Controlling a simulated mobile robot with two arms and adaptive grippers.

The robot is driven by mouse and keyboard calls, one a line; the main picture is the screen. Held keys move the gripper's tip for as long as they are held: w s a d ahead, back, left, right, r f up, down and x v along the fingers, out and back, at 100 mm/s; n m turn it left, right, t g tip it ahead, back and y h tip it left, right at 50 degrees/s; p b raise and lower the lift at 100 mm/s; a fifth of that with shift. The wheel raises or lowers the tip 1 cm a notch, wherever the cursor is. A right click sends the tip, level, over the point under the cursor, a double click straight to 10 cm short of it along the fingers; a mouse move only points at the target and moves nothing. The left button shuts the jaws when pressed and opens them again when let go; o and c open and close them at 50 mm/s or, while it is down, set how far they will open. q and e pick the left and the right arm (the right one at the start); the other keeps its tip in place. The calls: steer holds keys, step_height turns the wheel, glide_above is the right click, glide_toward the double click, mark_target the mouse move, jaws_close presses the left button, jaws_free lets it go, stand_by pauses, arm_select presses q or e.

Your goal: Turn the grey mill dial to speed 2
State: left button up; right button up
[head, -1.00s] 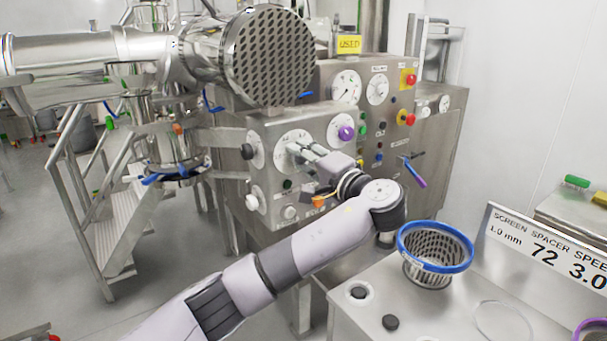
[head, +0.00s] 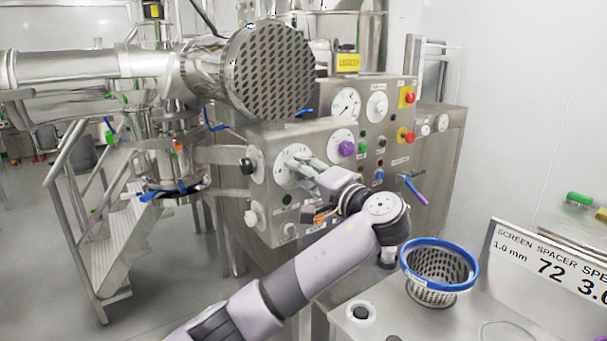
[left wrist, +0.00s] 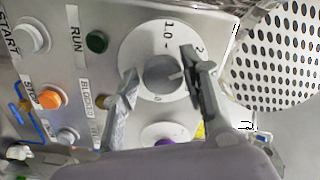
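The grey mill dial (left wrist: 160,73) is a round grey knob on a white scale plate (left wrist: 133,46) on the steel control panel. A pale pointer mark shows on the knob's right side, near my right-hand finger. The scale reads 1.0 above the knob and 2 at its upper right. My left gripper (left wrist: 159,62) has one finger on each side of the knob. A gap shows at the left finger; I cannot tell whether the right one touches. In the head view my left gripper (head: 301,165) covers the knob, over the white scale plate (head: 283,178). My right gripper is not in view.
A purple knob (head: 346,148) sits just right of the dial and a black knob (head: 247,166) left of it. An orange button (left wrist: 50,99) and a green button (left wrist: 97,42) are close by. A blue-rimmed screen basket (head: 440,268) stands on the bench at right.

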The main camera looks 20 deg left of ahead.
arm_select(q)
steer(key=shift+o, duration=1.4)
steer(key=shift+s+d+r, duration=0.1)
steer(key=v, duration=1.1)
steer(key=shift+s+d, duration=0.25)
steer(key=shift+d, duration=0.1)
